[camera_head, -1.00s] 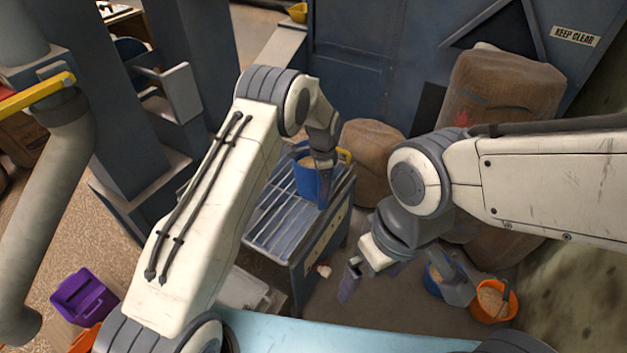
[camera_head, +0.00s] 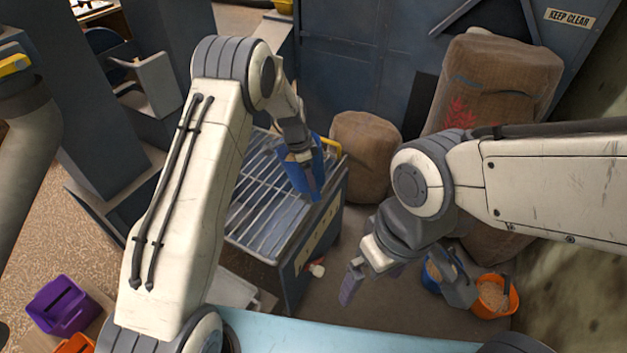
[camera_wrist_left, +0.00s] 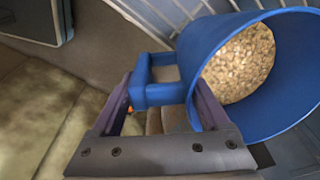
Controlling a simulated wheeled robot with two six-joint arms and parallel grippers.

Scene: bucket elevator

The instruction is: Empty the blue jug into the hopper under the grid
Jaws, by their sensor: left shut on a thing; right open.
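My left gripper (camera_head: 309,177) is shut on the handle of the blue jug (camera_head: 295,179) above the right part of the hopper's grid (camera_head: 262,200). In the left wrist view the jug (camera_wrist_left: 277,112) is tilted, with pale grain (camera_wrist_left: 240,65) inside and the handle (camera_wrist_left: 160,93) between my fingers. No falling grain shows. The hopper (camera_head: 318,245) is a blue-grey box with slanting bars across its top; my left arm hides part of it. My right gripper (camera_head: 371,275) is open and empty, right of the hopper.
Brown sacks (camera_head: 500,85) stand behind on the right. An orange bucket of grain (camera_head: 494,296) and another blue container (camera_head: 438,274) stand on the floor below my right arm. A purple bin (camera_head: 62,305) is at lower left. A blue steel wall (camera_head: 352,65) closes the back.

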